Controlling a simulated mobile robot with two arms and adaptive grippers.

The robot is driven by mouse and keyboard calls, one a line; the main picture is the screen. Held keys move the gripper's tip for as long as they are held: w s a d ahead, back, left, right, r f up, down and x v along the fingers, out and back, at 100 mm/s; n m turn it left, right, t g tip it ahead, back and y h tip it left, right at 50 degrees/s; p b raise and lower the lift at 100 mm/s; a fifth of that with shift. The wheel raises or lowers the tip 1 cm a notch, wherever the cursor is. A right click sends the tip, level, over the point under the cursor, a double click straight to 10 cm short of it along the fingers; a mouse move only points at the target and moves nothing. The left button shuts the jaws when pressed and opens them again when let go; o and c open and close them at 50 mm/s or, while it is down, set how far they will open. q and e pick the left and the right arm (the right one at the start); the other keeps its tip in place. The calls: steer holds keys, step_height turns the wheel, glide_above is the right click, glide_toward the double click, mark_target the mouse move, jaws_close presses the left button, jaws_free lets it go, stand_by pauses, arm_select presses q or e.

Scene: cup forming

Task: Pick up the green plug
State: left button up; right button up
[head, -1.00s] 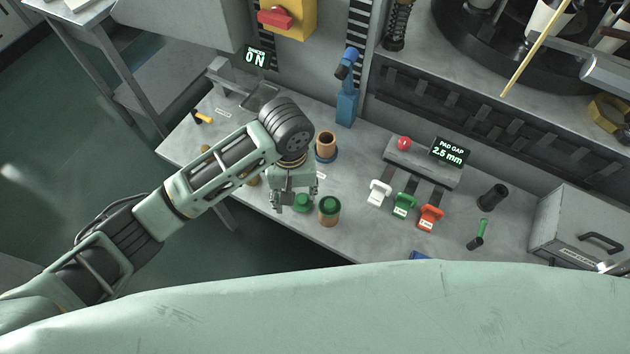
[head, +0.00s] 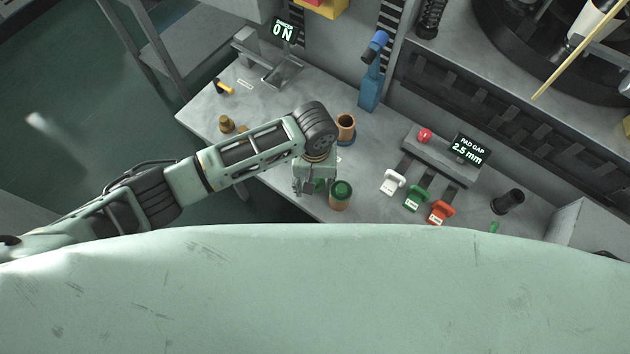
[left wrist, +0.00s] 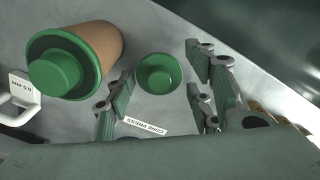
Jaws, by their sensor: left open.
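The green plug (left wrist: 158,74) is a round green piece with a raised centre, on the grey bench in the left wrist view. In the head view a sliver of the green plug (head: 320,186) shows beside my left gripper (head: 308,188), which hides the rest. In the left wrist view my left gripper (left wrist: 160,88) is open and empty, its fingers on either side of the plug with gaps. A tan cup (left wrist: 98,50) with a similar green plug in it (left wrist: 55,75) stands close beside. My right gripper is not in view.
A bench label (left wrist: 143,126) lies near the plug. White (head: 392,182), green (head: 416,198) and orange (head: 440,211) handled tags stand to the right. An open copper-coloured cup (head: 346,127) and a blue stand (head: 370,88) are behind my gripper.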

arm_select(q)
steer(key=c, duration=1)
steer(key=shift+r, duration=0.15)
